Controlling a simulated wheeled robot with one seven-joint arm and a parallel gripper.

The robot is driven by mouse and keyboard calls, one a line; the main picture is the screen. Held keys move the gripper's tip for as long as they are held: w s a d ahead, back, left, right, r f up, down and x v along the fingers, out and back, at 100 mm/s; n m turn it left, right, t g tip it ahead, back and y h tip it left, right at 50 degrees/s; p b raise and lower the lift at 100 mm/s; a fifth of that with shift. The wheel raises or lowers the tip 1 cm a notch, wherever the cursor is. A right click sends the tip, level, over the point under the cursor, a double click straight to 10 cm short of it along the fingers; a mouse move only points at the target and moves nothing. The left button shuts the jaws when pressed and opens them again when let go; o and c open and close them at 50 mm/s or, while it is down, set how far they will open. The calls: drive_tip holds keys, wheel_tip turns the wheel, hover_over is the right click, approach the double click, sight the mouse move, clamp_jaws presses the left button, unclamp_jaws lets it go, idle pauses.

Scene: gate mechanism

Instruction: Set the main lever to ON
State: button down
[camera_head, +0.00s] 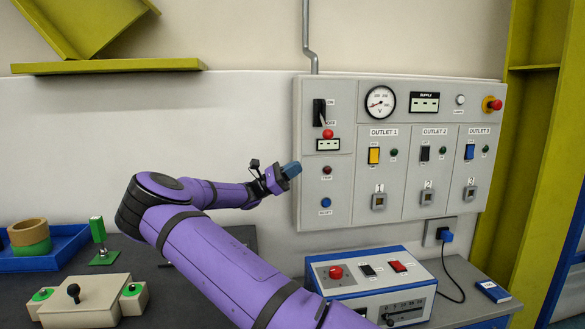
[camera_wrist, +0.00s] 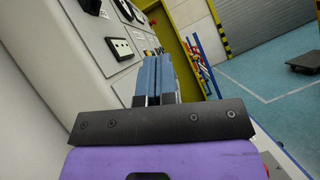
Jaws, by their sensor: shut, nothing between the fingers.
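The main lever (camera_head: 319,112) is a black handle on a dark mount at the upper left of the grey panel (camera_head: 342,205), beside ON and OFF labels. A red ball (camera_head: 328,134) shows just below it, near the OFF label; I cannot tell for certain that it is the lever's knob. My gripper (camera_head: 291,170) is shut and empty, left of the panel's left edge and lower than the lever, apart from it. In the wrist view its blue fingers (camera_wrist: 157,76) lie together, with the panel face to their left.
The panel also carries a gauge (camera_head: 380,102), a red stop button (camera_head: 492,104) and outlet switches. Below stands a blue-white control box (camera_head: 370,272) on the bench. A blue tray (camera_head: 45,262) and a beige block (camera_head: 80,302) are at left.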

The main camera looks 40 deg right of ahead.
sight(324, 126)
drive_tip(key=s+d+r, duration=0.4)
drive_tip(key=s+r, duration=0.1)
drive_tip(key=r, duration=0.2)
drive_tip(key=shift+s+d+r, duration=0.2)
drive_tip(key=shift+s, duration=0.15)
drive_tip(key=shift+r+n, duration=0.1)
drive_tip(key=shift+n, duration=0.2)
